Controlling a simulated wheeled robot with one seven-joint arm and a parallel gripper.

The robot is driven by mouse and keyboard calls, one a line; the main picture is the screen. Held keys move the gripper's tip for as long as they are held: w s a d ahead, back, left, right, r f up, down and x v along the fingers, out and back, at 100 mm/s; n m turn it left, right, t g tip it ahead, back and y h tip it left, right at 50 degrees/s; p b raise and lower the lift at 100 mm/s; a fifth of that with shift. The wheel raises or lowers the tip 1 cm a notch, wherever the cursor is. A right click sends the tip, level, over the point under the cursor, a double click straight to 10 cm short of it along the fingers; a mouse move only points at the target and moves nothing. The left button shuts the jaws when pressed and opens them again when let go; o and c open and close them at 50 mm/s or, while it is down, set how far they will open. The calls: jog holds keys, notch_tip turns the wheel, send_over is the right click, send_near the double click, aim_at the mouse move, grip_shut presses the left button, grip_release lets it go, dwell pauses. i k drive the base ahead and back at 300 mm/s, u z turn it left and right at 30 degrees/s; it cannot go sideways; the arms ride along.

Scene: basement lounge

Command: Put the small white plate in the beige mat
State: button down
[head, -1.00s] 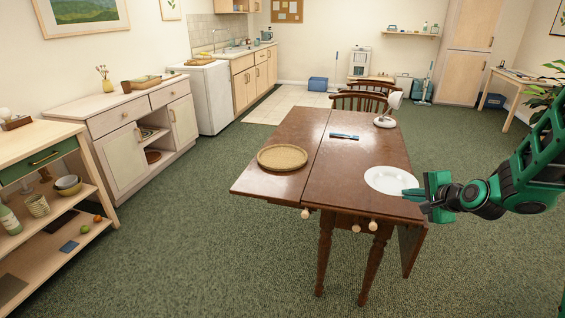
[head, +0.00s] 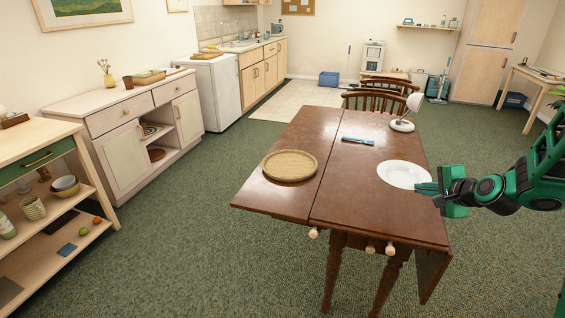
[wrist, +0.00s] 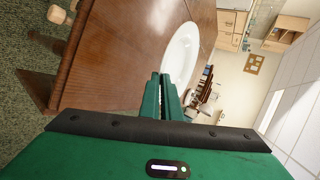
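The small white plate (head: 402,174) is at the right side of the brown wooden table in the head view, roughly level. It also shows in the wrist view (wrist: 181,54). My gripper (head: 427,188) is at the plate's near right rim. Its green fingers (wrist: 161,84) are close together with the rim between them. The plate looks slightly raised, but the gap to the tabletop is hard to see. The round beige mat (head: 290,166) lies on the table's left leaf, empty, to the left of the plate.
The table (head: 345,205) has bare wood between plate and mat. A blue item (head: 358,141) lies behind that space. A white lamp (head: 403,124) stands at the back right, with wooden chairs (head: 380,97) beyond. A shelf unit and cabinet stand at the left.

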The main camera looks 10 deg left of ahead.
aim_at(290, 165)
jog(key=z, duration=0.05)
jog(key=i, duration=1.2)
jog(key=z, duration=0.05)
